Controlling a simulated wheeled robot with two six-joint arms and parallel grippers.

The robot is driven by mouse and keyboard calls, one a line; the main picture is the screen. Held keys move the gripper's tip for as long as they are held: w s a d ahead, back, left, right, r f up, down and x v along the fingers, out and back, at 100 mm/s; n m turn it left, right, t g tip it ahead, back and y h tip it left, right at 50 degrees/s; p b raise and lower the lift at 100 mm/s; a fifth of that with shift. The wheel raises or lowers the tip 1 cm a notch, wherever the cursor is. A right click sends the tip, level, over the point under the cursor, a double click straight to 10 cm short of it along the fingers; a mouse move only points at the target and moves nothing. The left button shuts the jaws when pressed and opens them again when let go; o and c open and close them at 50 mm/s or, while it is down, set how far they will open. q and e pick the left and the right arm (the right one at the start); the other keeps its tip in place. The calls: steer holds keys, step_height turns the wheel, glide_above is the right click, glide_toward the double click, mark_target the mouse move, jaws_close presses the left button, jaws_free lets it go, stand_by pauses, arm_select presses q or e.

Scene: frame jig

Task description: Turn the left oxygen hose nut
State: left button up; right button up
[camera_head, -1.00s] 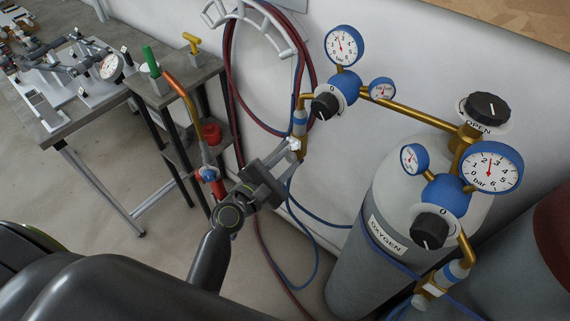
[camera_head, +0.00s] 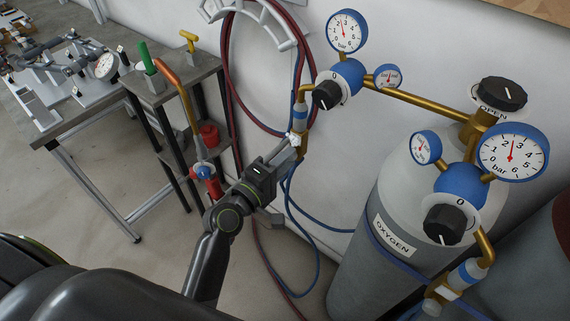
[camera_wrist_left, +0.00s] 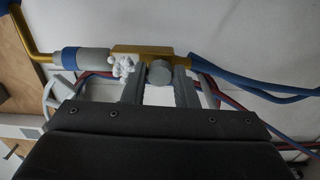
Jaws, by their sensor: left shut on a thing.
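The left oxygen line drops from the left regulator (camera_head: 346,77) through a grey and blue fitting (camera_head: 300,117) into a brass piece (camera_head: 302,143). My left gripper (camera_head: 295,143) reaches this brass piece from the lower left, with its jaws at its side. In the left wrist view, the two fingers (camera_wrist_left: 160,88) are closed on a round grey nut (camera_wrist_left: 159,73) at the brass piece (camera_wrist_left: 125,50). White foam-like blobs (camera_wrist_left: 123,67) sit beside the nut. The fingers partly hide the nut. My right gripper is not in view.
A grey oxygen cylinder (camera_head: 352,262) with a second regulator (camera_head: 461,185) stands at the right. Red and blue hoses (camera_head: 311,229) hang along the wall below the fitting. A stand with a torch (camera_head: 186,92) and a workbench (camera_head: 75,118) are at the left.

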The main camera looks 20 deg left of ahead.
arm_select(q)
steer(key=m+b, duration=0.2)
steer(key=m, duration=0.4)
steer(key=shift+f+b, duration=0.2)
steer(key=shift+b, duration=0.1)
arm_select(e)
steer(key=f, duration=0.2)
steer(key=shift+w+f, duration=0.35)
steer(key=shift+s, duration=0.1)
arm_select(q)
steer(key=o, duration=1)
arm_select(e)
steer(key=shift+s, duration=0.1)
arm_select(q)
steer(key=shift+r, duration=0.1)
steer(key=shift+s, duration=0.1)
steer(key=shift+b+v, duration=1.55)
steer(key=shift+v, duration=7.1)
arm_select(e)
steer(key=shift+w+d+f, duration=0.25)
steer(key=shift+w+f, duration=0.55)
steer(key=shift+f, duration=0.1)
